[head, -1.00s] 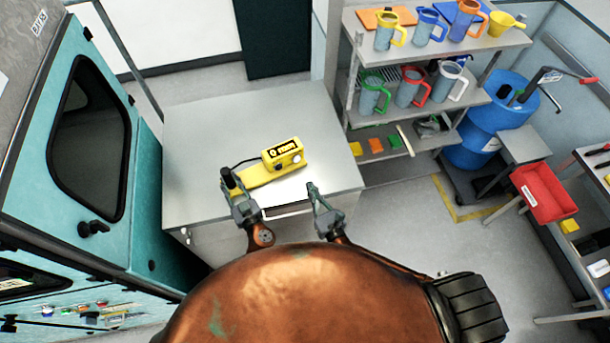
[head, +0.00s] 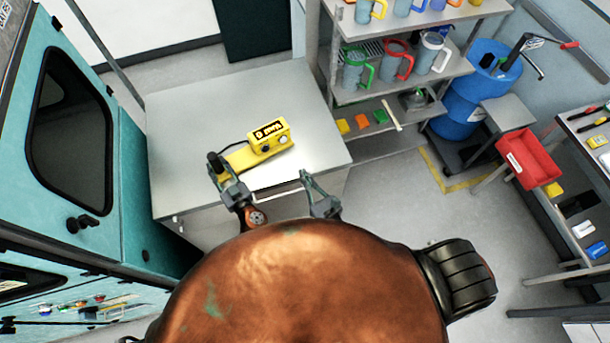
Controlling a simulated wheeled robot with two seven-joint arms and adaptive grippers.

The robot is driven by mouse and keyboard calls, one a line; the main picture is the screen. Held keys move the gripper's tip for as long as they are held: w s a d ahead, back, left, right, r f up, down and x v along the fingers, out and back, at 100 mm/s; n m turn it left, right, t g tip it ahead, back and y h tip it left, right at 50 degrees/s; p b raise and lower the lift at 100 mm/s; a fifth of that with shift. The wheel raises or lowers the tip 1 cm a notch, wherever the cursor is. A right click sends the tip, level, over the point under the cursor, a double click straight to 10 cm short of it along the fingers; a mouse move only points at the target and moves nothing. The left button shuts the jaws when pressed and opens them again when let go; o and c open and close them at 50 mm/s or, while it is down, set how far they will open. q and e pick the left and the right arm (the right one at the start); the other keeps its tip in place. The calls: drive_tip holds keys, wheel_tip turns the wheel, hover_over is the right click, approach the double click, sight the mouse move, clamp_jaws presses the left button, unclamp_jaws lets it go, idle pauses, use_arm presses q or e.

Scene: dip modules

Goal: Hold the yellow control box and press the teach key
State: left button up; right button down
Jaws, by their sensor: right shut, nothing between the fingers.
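The yellow control box (head: 267,139) lies on the grey table, its long yellow part reaching left and toward me. Its raised block has a dark label and round knobs on the near face. A dark cable runs from its left side. I cannot make out which control is the teach key. My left gripper (head: 214,166) is at the box's left end, touching or very close; its fingers are too small to tell whether they grip it. My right gripper (head: 306,176) is shut and empty, in front of the box to the right, apart from it.
The grey table (head: 190,120) has clear room behind and right of the box. A teal cabinet (head: 75,140) stands close on the left. A shelf (head: 375,95) with mugs is at the back right, beside a blue drum (head: 470,105) and a red bin (head: 528,157).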

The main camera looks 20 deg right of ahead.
use_arm(q)
drive_tip(key=o, duration=0.4)
drive_tip(key=shift+b+v, duration=1.2)
drive_tip(key=shift+v, duration=3.35)
